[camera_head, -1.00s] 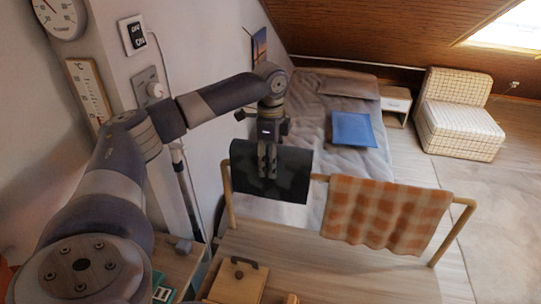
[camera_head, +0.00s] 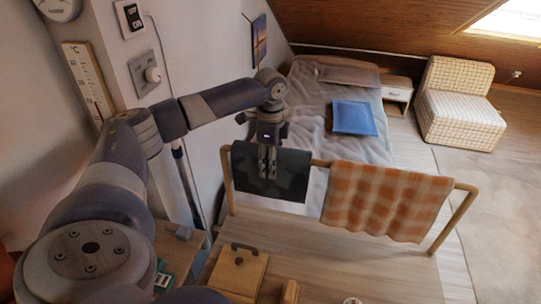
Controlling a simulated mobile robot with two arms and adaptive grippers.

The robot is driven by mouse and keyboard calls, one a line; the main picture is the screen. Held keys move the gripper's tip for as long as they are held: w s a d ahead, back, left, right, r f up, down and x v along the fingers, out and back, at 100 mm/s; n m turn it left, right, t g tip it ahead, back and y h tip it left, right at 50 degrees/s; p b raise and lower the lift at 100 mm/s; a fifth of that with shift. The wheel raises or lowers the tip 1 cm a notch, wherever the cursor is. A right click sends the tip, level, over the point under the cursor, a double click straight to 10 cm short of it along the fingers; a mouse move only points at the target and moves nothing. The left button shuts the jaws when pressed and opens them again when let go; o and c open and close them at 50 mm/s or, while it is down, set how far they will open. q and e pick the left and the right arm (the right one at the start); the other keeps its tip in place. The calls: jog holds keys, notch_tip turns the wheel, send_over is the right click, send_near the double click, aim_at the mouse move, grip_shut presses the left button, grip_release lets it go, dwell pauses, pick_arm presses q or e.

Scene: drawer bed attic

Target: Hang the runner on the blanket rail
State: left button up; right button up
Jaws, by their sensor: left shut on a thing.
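The wooden blanket rail (camera_head: 464,204) stands in front of the bed, with a bent post at each end. A dark patterned cloth (camera_head: 294,184), which I take as the runner, hangs at the rail's left part. My left gripper (camera_head: 267,172) points down and is shut on this cloth. The cloth hides the rail there, so I cannot tell whether its weight rests on the bar. An orange checked cloth (camera_head: 385,200) drapes over the rail's middle and right part, with a narrow bare stretch of bar between the two. My right gripper is not in view.
A bed with a grey cover (camera_head: 307,95) and a blue cushion (camera_head: 354,117) lies behind the rail. A checked chair (camera_head: 459,104) stands at the back right. A wooden box (camera_head: 238,272) sits below the rail in front. The wall closes off the left.

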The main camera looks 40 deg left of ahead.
pick_arm(q)
jog(key=o, duration=1.3)
jog(key=shift+r, duration=0.15)
notch_tip(320, 180, up, 12)
jog(key=shift+f, duration=0.15)
